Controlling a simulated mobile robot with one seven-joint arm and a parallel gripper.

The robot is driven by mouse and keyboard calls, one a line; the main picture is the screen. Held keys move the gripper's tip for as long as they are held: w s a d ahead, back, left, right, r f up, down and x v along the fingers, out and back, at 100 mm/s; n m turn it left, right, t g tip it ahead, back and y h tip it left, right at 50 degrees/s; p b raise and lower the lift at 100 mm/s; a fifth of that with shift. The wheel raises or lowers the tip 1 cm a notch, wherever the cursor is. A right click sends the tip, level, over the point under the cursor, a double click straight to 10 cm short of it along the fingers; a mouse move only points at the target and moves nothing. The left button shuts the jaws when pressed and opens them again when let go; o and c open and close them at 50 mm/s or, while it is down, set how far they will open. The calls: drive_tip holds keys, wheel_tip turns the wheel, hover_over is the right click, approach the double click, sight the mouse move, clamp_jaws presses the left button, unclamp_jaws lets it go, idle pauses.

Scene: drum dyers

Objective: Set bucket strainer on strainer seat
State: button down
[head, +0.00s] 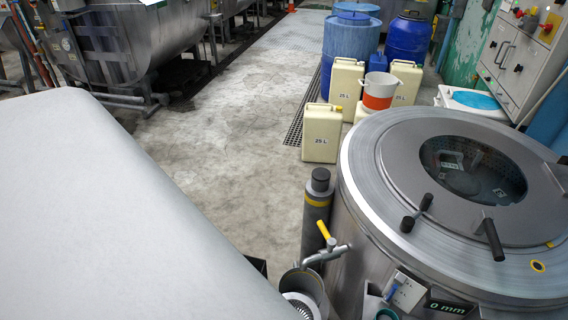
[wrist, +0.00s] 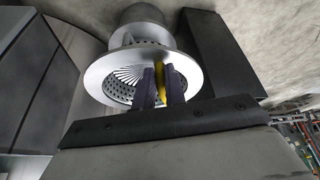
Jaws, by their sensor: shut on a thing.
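The bucket strainer (wrist: 98,76) shows in the wrist view as a pale metal disc with a wide rim, radial slots and a perforated wall. My gripper (wrist: 161,78) is shut on a yellow upright grip at the strainer's middle. A grey cylinder (wrist: 143,14) stands just beyond the strainer; I cannot tell whether they touch. In the head view a ribbed metal piece (head: 299,304), likely the strainer, shows at the bottom edge by a grey cup-like rim (head: 307,281). My fingers are not visible there. I cannot make out the strainer seat for certain.
A large round steel drum machine (head: 362,190) with a glazed lid fills the right. A tap with a yellow lever (head: 323,230) and a dark-capped post (head: 318,205) stand close to the cup. Cream canisters (head: 320,135) and blue barrels (head: 351,45) stand farther back. The middle floor is clear.

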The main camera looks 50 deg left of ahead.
drive_tip(key=shift+d, duration=0.1)
drive_tip(key=shift+w+a+f+b, duration=0.1)
drive_tip(key=shift+w+a+b, duration=1.1)
drive_tip(key=shift+w, duration=1.05)
drive_tip(key=shift+w+a+r+b, duration=0.1)
drive_tip(key=shift+w+a+b, duration=0.65)
drive_tip(key=shift+w+a, duration=1.2)
drive_tip(key=shift+w+a+f+b, duration=0.1)
drive_tip(key=shift+w+a+b, duration=0.95)
drive_tip(key=shift+w, duration=1.55)
drive_tip(key=shift+f+b, duration=1.75)
drive_tip(key=shift+f, duration=0.6)
drive_tip(key=c, duration=1.4)
unclamp_jaws()
drive_tip(key=shift+o, duration=0.2)
drive_tip(key=shift+d, duration=0.1)
